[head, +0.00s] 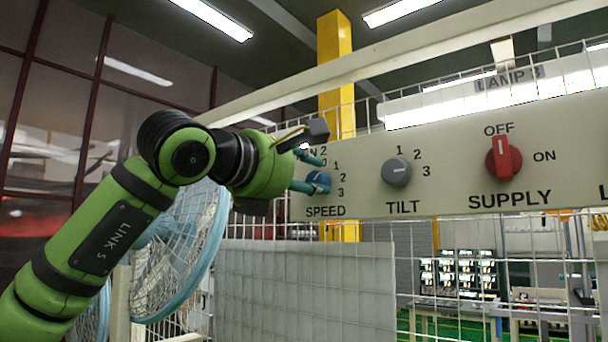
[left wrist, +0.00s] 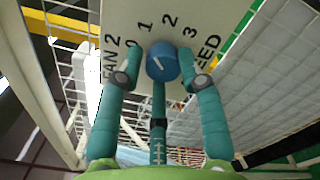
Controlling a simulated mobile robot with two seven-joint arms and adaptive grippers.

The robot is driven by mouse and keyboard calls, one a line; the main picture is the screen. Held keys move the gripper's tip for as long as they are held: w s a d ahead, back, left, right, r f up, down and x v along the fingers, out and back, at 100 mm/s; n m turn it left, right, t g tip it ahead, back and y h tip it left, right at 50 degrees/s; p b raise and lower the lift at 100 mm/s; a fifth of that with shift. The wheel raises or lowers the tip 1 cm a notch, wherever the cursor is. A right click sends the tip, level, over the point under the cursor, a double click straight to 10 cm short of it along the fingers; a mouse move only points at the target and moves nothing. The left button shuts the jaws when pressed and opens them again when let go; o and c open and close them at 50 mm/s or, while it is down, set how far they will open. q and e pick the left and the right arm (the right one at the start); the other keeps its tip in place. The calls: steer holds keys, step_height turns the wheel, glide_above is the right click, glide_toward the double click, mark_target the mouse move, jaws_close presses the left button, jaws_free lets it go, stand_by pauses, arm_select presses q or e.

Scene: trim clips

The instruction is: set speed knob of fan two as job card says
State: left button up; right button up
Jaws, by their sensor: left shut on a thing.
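The blue speed knob (head: 319,179) is on the beige panel (head: 450,190) above the word SPEED, with marks 0 to 3 around it. In the left wrist view the panel reads FAN 2 beside this knob (left wrist: 163,62). A short white line on its face points to the upper left there, toward the 0 and 1 side; the exact mark is hard to tell. My left gripper (head: 312,172) has its teal fingers shut around the knob; they also show in the left wrist view (left wrist: 161,66). No job card is readable. My right gripper is out of view.
To the right on the panel are a grey TILT knob (head: 396,172) and a red SUPPLY switch (head: 503,158) under OFF. A blue caged fan (head: 185,255) stands behind my left arm. White wire mesh (head: 400,235) runs behind and below the panel.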

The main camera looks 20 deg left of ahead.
arm_select(q)
steer(key=m, duration=0.3)
steer(key=shift+d+m+p, duration=0.1)
steer(key=shift+m+p, duration=0.2)
steer(key=shift+f+m+p, duration=0.1)
steer(key=shift+m+p, duration=0.25)
steer(key=shift+m, duration=1.35)
steer(key=shift+f, duration=0.1)
steer(key=o, duration=1.1)
steer(key=shift+w+d, duration=0.2)
steer(key=shift+w, duration=0.05)
